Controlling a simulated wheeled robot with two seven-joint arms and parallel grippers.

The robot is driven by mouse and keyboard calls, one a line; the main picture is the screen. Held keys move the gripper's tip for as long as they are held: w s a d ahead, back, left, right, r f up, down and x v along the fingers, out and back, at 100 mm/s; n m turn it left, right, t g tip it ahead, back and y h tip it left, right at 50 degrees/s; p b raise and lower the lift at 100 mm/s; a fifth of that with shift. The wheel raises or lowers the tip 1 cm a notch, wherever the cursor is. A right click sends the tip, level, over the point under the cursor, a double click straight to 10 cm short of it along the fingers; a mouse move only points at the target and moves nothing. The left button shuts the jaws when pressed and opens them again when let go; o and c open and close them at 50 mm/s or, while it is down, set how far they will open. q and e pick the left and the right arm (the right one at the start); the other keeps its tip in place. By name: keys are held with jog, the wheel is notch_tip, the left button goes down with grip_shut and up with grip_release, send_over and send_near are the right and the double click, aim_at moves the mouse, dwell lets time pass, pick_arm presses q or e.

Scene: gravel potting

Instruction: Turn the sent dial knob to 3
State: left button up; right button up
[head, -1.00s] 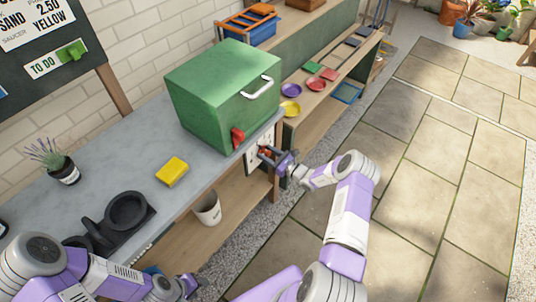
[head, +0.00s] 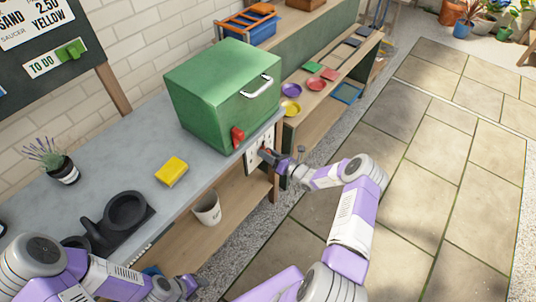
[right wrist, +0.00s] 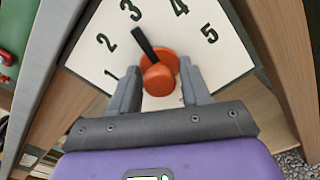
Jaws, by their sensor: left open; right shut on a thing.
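The orange dial knob (right wrist: 158,72) with its black pointer sits on a white dial plate (right wrist: 85,60) numbered 1 to 5. The pointer tip lies near the 3, slightly towards the 2 side. My right gripper (right wrist: 160,86) is shut on the knob, one finger on each side. In the head view the plate (head: 252,159) is on the bench front below the green box, and my right gripper (head: 270,155) partly hides the knob. My left gripper (head: 187,288) is open and empty at the bottom, low by the bench front.
The green box (head: 215,90) with a red lever (head: 237,136) stands above the dial. A yellow block (head: 171,171), a black stand (head: 125,212) and a potted lavender (head: 62,170) are on the bench. A white bucket (head: 207,208) is on the shelf below. The paved floor at right is clear.

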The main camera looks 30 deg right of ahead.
jog(key=shift+m, duration=0.6)
jog(key=shift+a, duration=0.1)
jog(key=o, duration=0.8)
jog(key=shift+c, duration=0.2)
jog(key=p+v, duration=0.2)
jog(key=v, duration=0.5)
jog(key=shift+s, duration=0.25)
